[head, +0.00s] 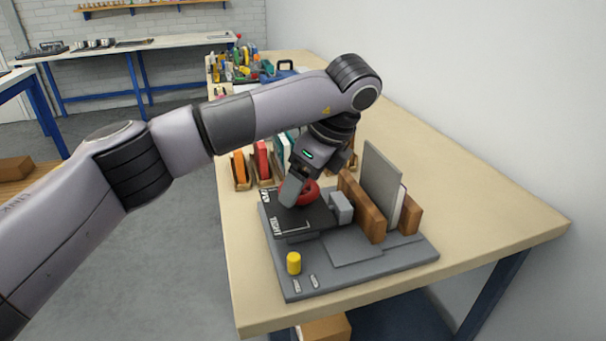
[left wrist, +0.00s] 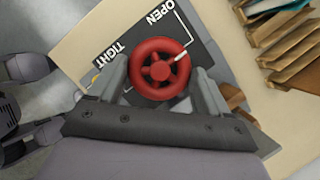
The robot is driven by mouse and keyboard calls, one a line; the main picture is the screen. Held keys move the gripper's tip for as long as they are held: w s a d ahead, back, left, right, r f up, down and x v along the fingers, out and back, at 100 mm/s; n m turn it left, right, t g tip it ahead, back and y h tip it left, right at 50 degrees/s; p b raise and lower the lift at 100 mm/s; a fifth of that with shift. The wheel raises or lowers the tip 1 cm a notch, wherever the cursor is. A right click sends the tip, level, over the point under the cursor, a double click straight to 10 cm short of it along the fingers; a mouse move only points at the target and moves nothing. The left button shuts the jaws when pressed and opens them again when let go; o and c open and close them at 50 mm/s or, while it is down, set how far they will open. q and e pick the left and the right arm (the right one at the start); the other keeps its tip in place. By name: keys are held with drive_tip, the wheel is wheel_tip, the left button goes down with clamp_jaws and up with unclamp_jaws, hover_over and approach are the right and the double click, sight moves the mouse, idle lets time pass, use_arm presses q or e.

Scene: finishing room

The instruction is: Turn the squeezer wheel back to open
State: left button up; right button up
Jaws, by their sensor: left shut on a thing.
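The red squeezer wheel (left wrist: 160,68) sits in the left wrist view between the two fingers of my left gripper (left wrist: 163,85). The gripper is shut on the wheel, one finger at each side of its rim. A light mark on the wheel points to the right in that view. A black plate (left wrist: 189,38) with the words OPEN and TIGHT lies behind it. In the head view the wheel (head: 308,190) is partly hidden by my left gripper (head: 294,190). My right gripper is not in view.
A yellow cylinder (head: 293,263) stands on the base's front left. Racks with coloured books (head: 261,160) stand behind the squeezer. Tools crowd the table's far end. The tabletop (head: 480,215) is clear to the right, beside the white wall.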

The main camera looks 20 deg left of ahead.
sight(316, 191)
use_arm(q)
drive_tip(key=shift+n, duration=0.3)
drive_tip(key=o, duration=1)
drive_tip(key=p+v, duration=0.1)
drive_tip(key=v, duration=0.5)
drive_tip(key=shift+w, duration=0.15)
drive_tip(key=shift+d+r, duration=0.3)
drive_tip(key=shift+r, duration=0.3)
